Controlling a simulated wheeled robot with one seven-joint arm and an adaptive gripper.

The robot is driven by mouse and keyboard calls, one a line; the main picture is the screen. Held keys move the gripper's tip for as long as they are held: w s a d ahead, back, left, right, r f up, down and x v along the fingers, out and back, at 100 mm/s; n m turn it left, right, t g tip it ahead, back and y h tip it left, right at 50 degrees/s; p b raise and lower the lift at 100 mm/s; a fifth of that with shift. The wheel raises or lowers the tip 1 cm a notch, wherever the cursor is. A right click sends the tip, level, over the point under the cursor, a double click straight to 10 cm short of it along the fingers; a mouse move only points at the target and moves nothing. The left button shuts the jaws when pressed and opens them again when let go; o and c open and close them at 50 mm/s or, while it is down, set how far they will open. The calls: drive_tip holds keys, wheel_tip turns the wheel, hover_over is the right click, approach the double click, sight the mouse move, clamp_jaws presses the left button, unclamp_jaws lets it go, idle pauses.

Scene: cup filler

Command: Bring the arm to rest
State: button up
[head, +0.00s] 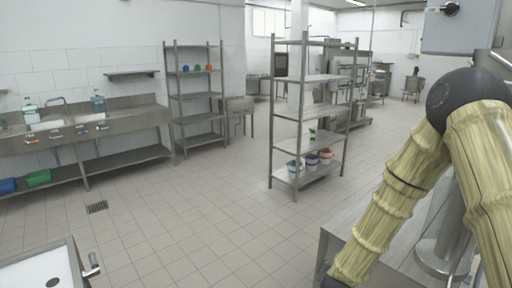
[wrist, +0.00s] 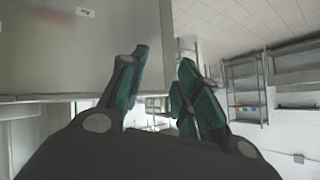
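My gripper (wrist: 163,58) shows in the wrist view with its dark and teal fingers apart. Nothing is held between them. In the head view my arm (head: 405,185) is bent on the right side, with its yellowish links running down on both sides of a dark joint. The lower end of the arm reaches the bottom edge by a steel counter (head: 350,215), and the gripper itself is not seen there. Whether the arm touches the counter cannot be told.
A grey box (head: 460,30) is close to the arm at upper right. A shelf rack (head: 310,115) holding tubs (head: 311,159) stands mid-room. Another rack (head: 196,95) and a sink counter (head: 85,130) line the left wall. A white-topped surface (head: 30,272) is at lower left. The tiled floor between is clear.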

drive_tip(key=s+a+f+n+g+y, duration=0.1)
drive_tip(key=s+f+n+g, duration=0.15)
drive_tip(key=s+f, duration=0.9)
drive_tip(key=s+f+n+g, duration=0.1)
drive_tip(key=s+f, duration=0.3)
drive_tip(key=s, duration=0.6)
drive_tip(key=s+f+n+g+y+b, duration=0.1)
drive_tip(key=s+f+g, duration=0.3)
drive_tip(key=s, duration=0.7)
drive_tip(key=s+f+n+g, duration=0.2)
drive_tip(key=s+f, duration=0.4)
drive_tip(key=s, duration=0.5)
drive_tip(key=shift+a+g+y, duration=0.35)
drive_tip(key=shift+y, duration=0.05)
drive_tip(key=shift+s, duration=0.1)
